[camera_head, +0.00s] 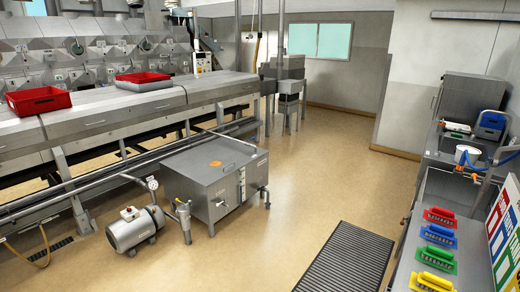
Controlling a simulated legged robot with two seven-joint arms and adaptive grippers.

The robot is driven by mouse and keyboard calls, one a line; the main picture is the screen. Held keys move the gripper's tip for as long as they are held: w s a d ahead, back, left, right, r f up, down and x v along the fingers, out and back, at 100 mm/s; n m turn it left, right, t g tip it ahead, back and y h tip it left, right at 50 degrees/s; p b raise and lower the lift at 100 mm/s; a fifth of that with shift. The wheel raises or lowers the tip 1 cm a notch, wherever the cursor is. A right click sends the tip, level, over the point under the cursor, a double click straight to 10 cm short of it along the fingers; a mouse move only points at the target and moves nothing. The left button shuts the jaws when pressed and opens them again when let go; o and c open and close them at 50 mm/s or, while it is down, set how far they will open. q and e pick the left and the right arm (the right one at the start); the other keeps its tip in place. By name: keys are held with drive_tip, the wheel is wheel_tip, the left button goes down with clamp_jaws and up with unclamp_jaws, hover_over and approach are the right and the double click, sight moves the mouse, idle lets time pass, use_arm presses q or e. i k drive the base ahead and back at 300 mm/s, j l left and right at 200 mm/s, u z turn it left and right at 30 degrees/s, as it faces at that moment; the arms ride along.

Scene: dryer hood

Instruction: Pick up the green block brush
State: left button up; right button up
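The green block brush (436,259) lies on the steel counter (476,252) at the lower right. It sits in a row of coloured block brushes, between the blue brush (438,236) behind it and the yellow brush (431,282) in front of it. A red brush (440,216) lies at the far end of the row. Nothing covers the green brush. Neither of my grippers shows in the head view.
A colourful board (505,235) stands along the counter's right side. A sink (447,187) and a white bucket (468,155) are farther back. A dark floor grate (345,260) lies left of the counter. Open floor (310,180) fills the middle.

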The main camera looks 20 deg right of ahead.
sight(431, 254)
drive_tip(key=i+z, duration=0.35)
drive_tip(key=z, duration=0.15)
drive_tip(key=i+j+z, duration=0.15)
drive_tip(key=i+z, duration=0.3)
drive_tip(key=i+j+z, duration=0.2)
drive_tip(key=z, duration=0.3)
drive_tip(key=i+j+z, duration=0.25)
drive_tip(key=z, duration=0.2)
drive_tip(key=j, duration=0.1)
